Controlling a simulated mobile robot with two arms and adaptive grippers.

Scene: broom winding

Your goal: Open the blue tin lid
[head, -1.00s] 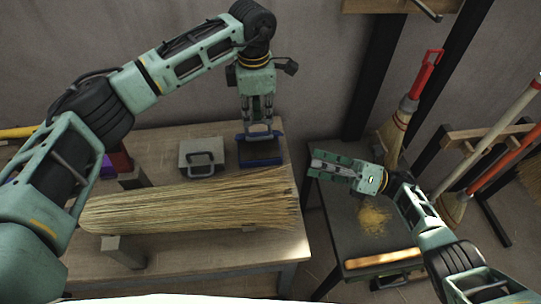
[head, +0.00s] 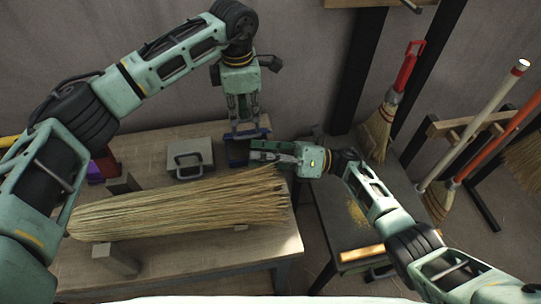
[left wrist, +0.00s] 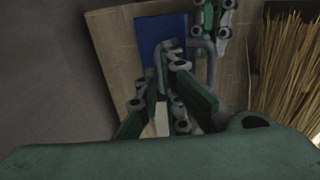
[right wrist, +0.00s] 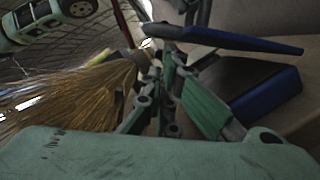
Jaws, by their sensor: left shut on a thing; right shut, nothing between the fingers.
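The blue tin (head: 236,153) stands near the back right corner of the table. Its blue lid (head: 240,135) is raised above the dark body in the right wrist view (right wrist: 245,42), with a gap between lid and tin (right wrist: 268,98). My left gripper (head: 245,125) points down from above and is shut on the lid's handle, which shows in the left wrist view (left wrist: 198,62). My right gripper (head: 254,152) is shut and empty, reaching in from the right close to the tin. The left arm and right gripper hide part of the tin.
A grey tin with a handle (head: 190,158) stands left of the blue one. A large straw bundle (head: 180,205) lies across supports in front. A dark side table (head: 340,215) is at the right. Brooms (head: 378,130) stand against the rack.

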